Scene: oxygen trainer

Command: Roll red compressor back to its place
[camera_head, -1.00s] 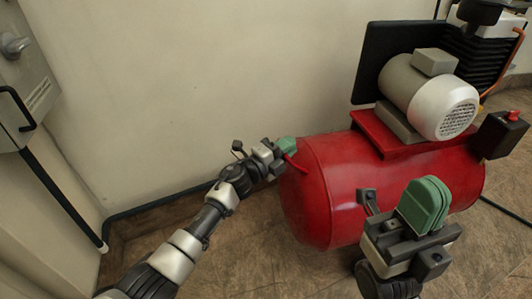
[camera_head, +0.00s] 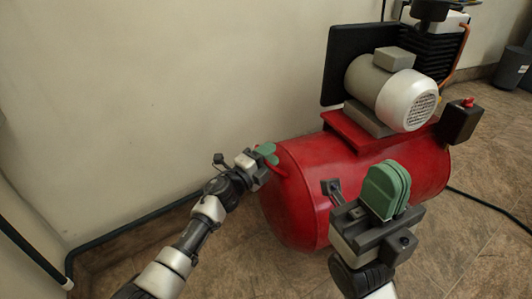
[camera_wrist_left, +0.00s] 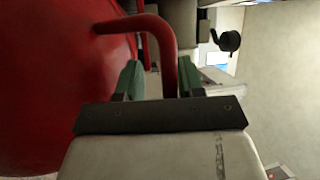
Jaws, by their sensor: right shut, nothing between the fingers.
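The red compressor (camera_head: 305,195) stands on the tiled floor in the head view, with a grey-white motor (camera_head: 392,92) on top of its tank. My left gripper (camera_head: 267,152) is at the tank's left end, by the red handle. In the left wrist view, the bent red handle (camera_wrist_left: 166,45) passes between the left gripper's green fingers (camera_wrist_left: 158,82). The fingers stand apart, with a visible gap on the handle's left side. My right gripper (camera_head: 386,190) is shut and empty in front of the tank, its green fingers together. The tank's underside is mostly hidden.
A pale wall (camera_head: 150,100) runs behind the compressor, with a dark pipe (camera_head: 130,230) along its foot. A dark bin (camera_head: 512,66) stands at the far right. Tiled floor (camera_head: 480,215) is open to the right, with a black cable crossing it.

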